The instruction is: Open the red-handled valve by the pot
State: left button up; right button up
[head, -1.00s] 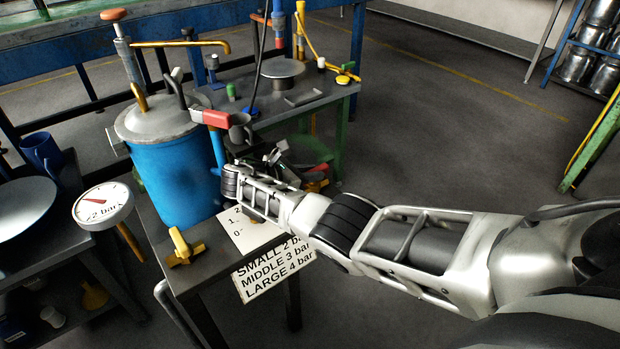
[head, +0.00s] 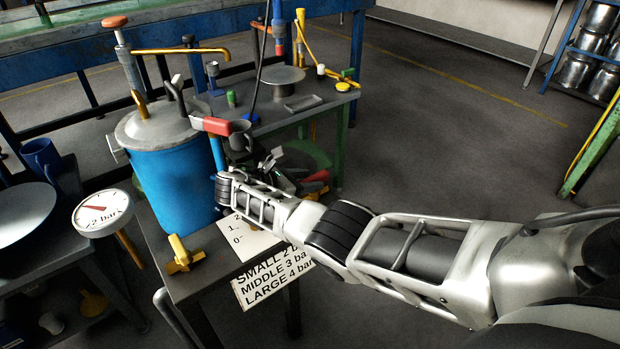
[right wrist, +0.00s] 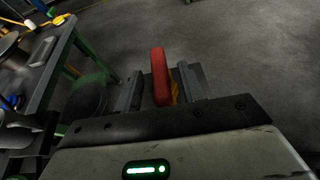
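The blue pot (head: 175,185) with a grey lid stands on a dark table, left of my right arm. A red handle (right wrist: 160,76) stands between the fingers of my right gripper (right wrist: 161,88) in the right wrist view, with gaps on both sides and a bit of yellow behind it. In the head view a red and yellow part (head: 318,176) shows just beyond my right gripper (head: 282,168), mostly hidden. A red bar (head: 212,124) sticks out beside the pot's lid. My left gripper is out of view.
A round gauge (head: 103,213) stands left of the pot. A yellow-handled fitting (head: 181,254) and a white sign (head: 272,284) are at the table's front. A green-legged bench (head: 310,108) stands behind.

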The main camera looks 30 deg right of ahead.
jog(key=v, duration=1.4)
jog(key=shift+a+r, duration=0.25)
jog(key=shift+r, duration=0.05)
